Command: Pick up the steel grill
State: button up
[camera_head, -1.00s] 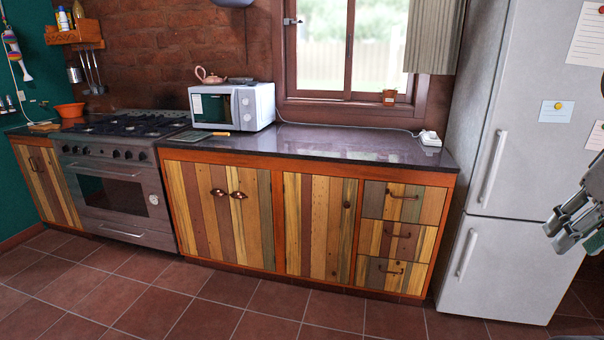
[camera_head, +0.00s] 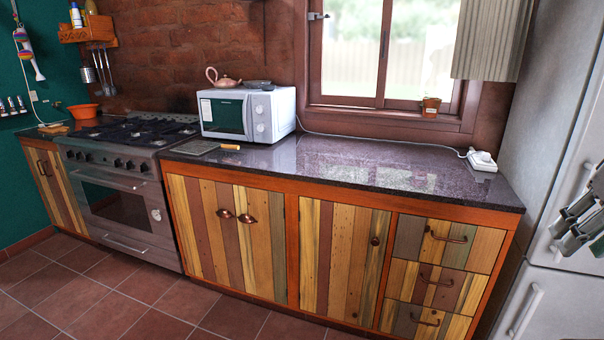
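I cannot make out for sure which thing is the steel grill. A flat, grey, rectangular piece (camera_head: 195,147) lies on the dark counter in front of the microwave; its surface is too small to tell a grill from a board. Dark grates (camera_head: 133,131) sit on top of the stove. My gripper (camera_head: 566,238) is at the right edge, in front of the fridge, far from both. Its grey fingers show side-on and partly cut off, so its opening is unclear. I see nothing held in it.
A white microwave (camera_head: 247,114) stands on the counter (camera_head: 390,166), with a pink teapot (camera_head: 223,79) on top. A wooden-handled tool (camera_head: 230,147) lies beside the flat piece. A white socket block (camera_head: 481,160) sits at the right. The fridge (camera_head: 560,130) bounds the right; tiled floor (camera_head: 80,295) is clear.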

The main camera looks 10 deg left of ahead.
aim_at(196, 148)
jog(key=i+l+u, duration=0.1)
jog(key=i+u, duration=0.3)
jog(key=i+l+u, duration=0.2)
jog(key=u, duration=0.2)
jog(key=i+l+u, duration=0.8)
jog(key=i+j+z, duration=0.4)
jog(key=i+j, duration=1.5)
jog(key=j, duration=0.05)
